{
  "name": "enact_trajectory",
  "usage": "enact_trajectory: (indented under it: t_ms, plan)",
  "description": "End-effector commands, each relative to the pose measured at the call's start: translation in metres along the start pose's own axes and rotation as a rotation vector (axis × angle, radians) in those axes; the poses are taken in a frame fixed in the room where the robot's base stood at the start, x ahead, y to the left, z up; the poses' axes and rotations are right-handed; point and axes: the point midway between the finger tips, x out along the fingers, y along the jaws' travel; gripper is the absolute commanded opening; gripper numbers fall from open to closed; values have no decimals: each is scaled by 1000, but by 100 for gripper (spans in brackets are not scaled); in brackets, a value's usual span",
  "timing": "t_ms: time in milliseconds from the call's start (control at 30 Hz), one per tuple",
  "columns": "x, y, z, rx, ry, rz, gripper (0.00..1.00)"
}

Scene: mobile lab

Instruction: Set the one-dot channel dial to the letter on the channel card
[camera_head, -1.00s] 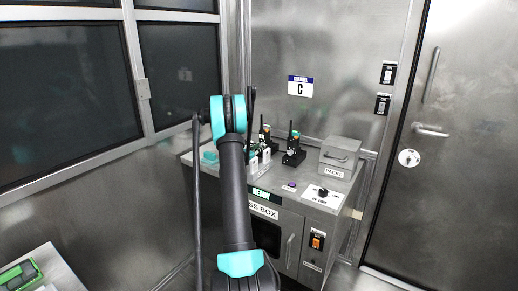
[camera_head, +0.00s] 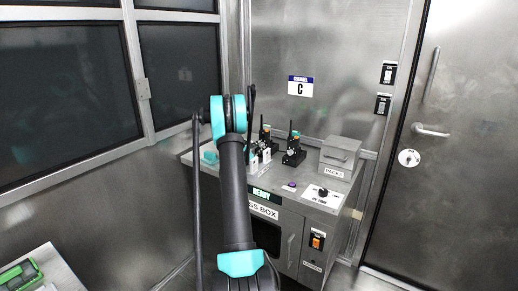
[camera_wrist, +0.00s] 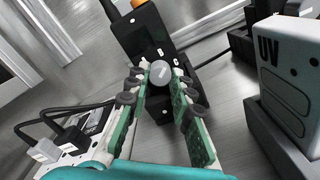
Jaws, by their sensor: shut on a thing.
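The channel card (camera_head: 300,87) on the back wall shows the letter C. Black radios stand on the metal cabinet, one (camera_head: 293,151) right of my arm and another (camera_head: 265,137) close beside it. In the wrist view a black radio (camera_wrist: 147,34) fills the top middle. A round grey dial (camera_wrist: 159,73) with a pale mark sits between the fingertips of my gripper (camera_wrist: 160,80), which is shut on it. In the head view my gripper is hidden behind my arm.
A white UV unit (camera_wrist: 292,75) stands close on the right in the wrist view. A power strip (camera_wrist: 72,150) with plugs and cables lies at left. A grey box (camera_head: 340,155) and a small black knob (camera_head: 322,192) on a white plate are on the cabinet top (camera_head: 268,183).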

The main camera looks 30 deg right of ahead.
Motion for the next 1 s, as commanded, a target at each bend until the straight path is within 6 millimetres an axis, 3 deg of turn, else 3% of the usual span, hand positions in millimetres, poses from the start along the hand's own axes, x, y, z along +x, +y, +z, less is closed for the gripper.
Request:
enact_trajectory:
  t_ms: [467, 500, 633, 1000]
  plan:
    - [0, 0, 0, 12, 0, -1, 0]
    - [0, 0, 0, 12, 0, -1, 27]
    - [0, 0, 0, 11, 0, -1, 43]
    - [0, 0, 0, -1, 0, 0, 43]
